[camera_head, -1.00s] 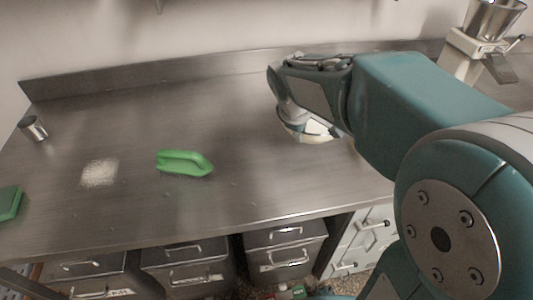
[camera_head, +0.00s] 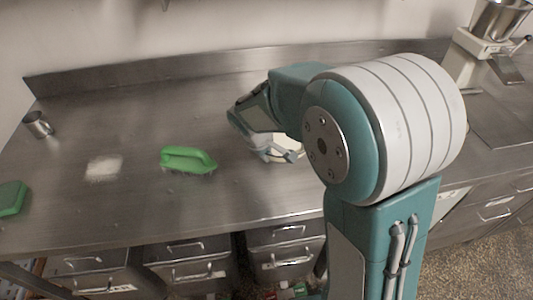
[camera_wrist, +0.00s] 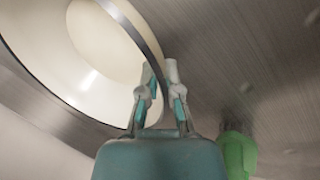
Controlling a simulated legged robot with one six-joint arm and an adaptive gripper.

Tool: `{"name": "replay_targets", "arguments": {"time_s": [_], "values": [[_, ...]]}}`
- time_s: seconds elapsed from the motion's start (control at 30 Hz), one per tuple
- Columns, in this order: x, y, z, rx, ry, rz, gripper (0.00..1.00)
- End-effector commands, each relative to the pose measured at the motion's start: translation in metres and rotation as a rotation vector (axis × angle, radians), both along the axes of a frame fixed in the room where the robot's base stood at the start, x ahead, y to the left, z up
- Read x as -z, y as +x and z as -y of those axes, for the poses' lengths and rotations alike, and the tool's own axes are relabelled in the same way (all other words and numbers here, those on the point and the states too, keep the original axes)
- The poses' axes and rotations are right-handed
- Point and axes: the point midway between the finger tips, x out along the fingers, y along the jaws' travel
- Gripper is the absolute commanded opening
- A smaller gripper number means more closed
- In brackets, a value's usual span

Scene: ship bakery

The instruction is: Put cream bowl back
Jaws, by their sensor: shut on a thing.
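The cream bowl (camera_wrist: 100,45) fills the upper left of the wrist view, with a pale cream inside and a thin dark rim. My gripper (camera_wrist: 161,78) is shut on the bowl's rim, one finger on each side of its wall. In the head view the bowl (camera_head: 286,143) shows only as a pale patch over the counter, mostly hidden by my gripper (camera_head: 276,153) and arm. I cannot tell whether the bowl touches the counter.
A green-handled brush (camera_head: 188,159) lies left of the bowl on the steel counter (camera_head: 150,110). Further left are white powder (camera_head: 103,168), a metal cup (camera_head: 38,124) and a green block (camera_head: 12,197). A machine (camera_head: 480,45) stands at the right. Drawers (camera_head: 190,262) sit below.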

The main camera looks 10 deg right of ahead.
Motion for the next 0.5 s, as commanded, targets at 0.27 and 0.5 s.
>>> {"name": "replay_targets", "arguments": {"time_s": [0.27, 0.5], "values": [[0.0007, 0.0005, 0.0005, 0.000, 0.000, 0.001, 0.00], [0.0011, 0.0004, 0.0002, -0.001, 0.000, 0.000, 0.43]]}}
